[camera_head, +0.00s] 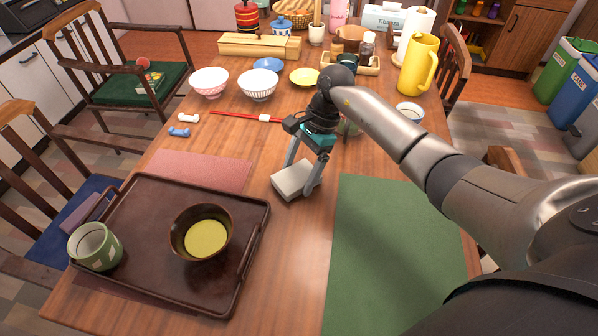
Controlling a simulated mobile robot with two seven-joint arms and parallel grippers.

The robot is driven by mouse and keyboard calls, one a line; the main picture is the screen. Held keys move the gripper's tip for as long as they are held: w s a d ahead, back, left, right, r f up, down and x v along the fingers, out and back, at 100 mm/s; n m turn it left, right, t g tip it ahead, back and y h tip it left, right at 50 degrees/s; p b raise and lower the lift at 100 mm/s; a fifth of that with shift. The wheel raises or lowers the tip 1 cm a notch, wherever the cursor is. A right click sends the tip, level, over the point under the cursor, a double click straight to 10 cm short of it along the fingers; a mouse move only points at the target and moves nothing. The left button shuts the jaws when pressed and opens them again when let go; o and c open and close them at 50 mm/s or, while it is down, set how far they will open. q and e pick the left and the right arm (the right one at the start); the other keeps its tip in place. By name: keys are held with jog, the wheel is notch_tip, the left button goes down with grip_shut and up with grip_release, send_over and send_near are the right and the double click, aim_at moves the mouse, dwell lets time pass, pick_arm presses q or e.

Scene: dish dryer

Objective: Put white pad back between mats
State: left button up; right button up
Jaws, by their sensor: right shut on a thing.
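The white pad (296,181) is a small pale block on the bare wood strip between the two mats. A red mat (208,168) lies to its left, partly under the tray, and a green mat (390,240) lies to its right. My right gripper (300,176) comes down from above with its fingers shut on the pad. The pad looks slightly tilted, and I cannot tell whether it touches the table. My left gripper is not in view.
A dark tray (150,272) holds a bowl of yellow-green liquid (204,234) and a green cup (95,246). Red chopsticks (236,116), several bowls and a yellow pitcher (419,65) stand farther back. The wood in front of the pad is clear.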

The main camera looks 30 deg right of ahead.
jog(key=shift+f, duration=0.15)
jog(key=o, duration=0.9)
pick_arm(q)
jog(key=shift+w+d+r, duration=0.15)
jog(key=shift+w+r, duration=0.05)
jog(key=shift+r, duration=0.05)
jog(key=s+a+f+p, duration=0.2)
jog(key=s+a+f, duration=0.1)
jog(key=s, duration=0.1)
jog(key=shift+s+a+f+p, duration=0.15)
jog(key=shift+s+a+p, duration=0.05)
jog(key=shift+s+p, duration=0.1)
pick_arm(e)
jog(key=v, duration=1.2)
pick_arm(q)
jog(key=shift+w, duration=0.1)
